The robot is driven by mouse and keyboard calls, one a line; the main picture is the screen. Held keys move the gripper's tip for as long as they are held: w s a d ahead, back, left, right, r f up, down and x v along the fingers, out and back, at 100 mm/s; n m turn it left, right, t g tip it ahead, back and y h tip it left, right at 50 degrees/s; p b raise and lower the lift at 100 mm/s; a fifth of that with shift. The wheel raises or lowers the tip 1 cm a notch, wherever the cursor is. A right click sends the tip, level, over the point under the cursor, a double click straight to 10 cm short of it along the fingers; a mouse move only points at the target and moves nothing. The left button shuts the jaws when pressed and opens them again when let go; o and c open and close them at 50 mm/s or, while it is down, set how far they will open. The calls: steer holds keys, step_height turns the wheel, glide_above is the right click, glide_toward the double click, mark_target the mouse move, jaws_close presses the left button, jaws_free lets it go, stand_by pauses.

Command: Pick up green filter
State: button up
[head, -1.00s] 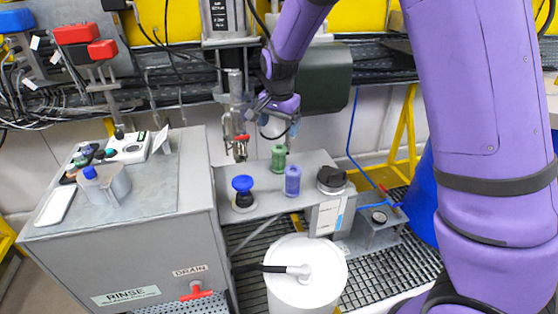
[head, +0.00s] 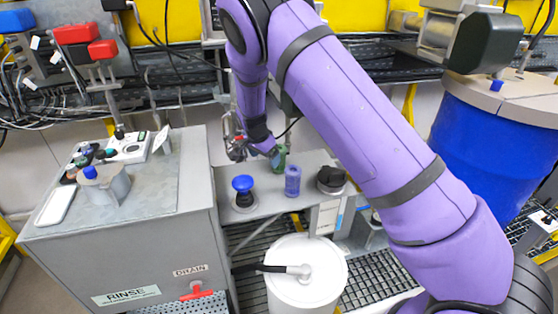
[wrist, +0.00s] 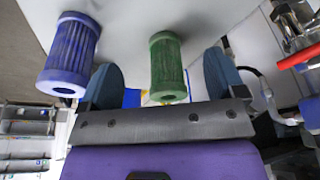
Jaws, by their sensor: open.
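The green filter (head: 282,163) is a small ribbed cylinder standing at the back of the grey shelf (head: 266,204). In the head view my gripper (head: 275,155) is beside it and hides part of it. In the wrist view the green filter (wrist: 167,70) shows between my two blue-grey fingers (wrist: 162,82). There are visible gaps on both sides, so the jaws are open and not closed on it. How far the fingers reach along the filter is hard to tell.
A blue-purple filter (head: 292,181) stands close in front of the green one; it also shows in the wrist view (wrist: 70,55), outside my fingers. A blue-knobbed fitting (head: 243,190) is to its left, a black-topped device (head: 330,180) to its right. A white lidded bucket (head: 306,275) stands in front.

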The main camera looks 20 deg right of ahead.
steer(key=w+d, duration=0.1)
steer(key=d, duration=0.1)
steer(key=w+d, duration=0.2)
steer(key=d, duration=0.1)
steer(key=shift+w+d, duration=0.35)
steer(key=shift+x, duration=1.15)
steer(key=shift+w+d+f, duration=0.15)
steer(key=shift+d+f, duration=0.05)
steer(key=shift+f, duration=0.15)
steer(key=shift+c, duration=0.5)
steer(key=c, duration=0.9)
